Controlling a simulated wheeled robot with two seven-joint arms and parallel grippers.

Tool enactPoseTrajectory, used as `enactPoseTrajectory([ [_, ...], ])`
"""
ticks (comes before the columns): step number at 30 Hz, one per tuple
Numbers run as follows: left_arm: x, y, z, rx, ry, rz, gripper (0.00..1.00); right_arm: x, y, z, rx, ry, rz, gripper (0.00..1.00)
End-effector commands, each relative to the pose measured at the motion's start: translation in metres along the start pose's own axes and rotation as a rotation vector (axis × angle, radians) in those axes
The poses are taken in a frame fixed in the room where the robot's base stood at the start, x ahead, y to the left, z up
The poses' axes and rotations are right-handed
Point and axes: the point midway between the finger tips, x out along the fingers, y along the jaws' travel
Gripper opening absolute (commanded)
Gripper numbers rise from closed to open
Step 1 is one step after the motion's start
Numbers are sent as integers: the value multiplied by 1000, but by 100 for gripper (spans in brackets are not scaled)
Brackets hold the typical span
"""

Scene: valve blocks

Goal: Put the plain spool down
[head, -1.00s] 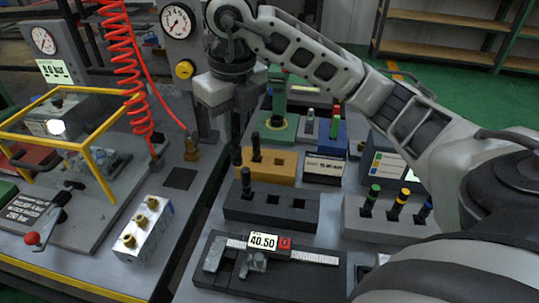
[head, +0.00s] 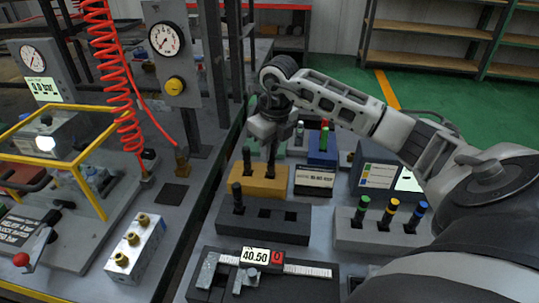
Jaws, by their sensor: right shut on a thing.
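My right gripper (head: 271,148) is over the orange block (head: 266,188), pointing down. It is shut on a slim dark spool (head: 271,163), which looks plain, with no coloured ring showing. The spool stands upright at about the middle of the orange block; I cannot tell whether its lower end is in a hole or just above it. Another dark spool (head: 247,160) stands in the block's left hole. A dark grey block (head: 262,229) in front holds one dark spool (head: 237,194) at its left, with two empty holes. My left gripper is not in view.
A light grey block (head: 383,240) at right holds spools with green, yellow and blue tops. A caliper with a 40.50 display (head: 254,256) lies in a dark tray in front. A small label stand (head: 315,180) is right of the orange block. A blue block (head: 322,149) stands behind.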

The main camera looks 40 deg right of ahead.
Motion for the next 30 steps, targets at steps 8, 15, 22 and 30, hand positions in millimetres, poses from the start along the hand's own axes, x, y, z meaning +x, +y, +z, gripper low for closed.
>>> enactPoseTrajectory([
  [8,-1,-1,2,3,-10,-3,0,20,2,-3,-2,0,2,0],
  [15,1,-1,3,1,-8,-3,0,23,2,-3,-2,1,2,0],
  [22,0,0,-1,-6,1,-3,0,24,2,-3,-2,2,2,39],
  [30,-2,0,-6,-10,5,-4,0,18,2,-3,-2,2,2,39],
])
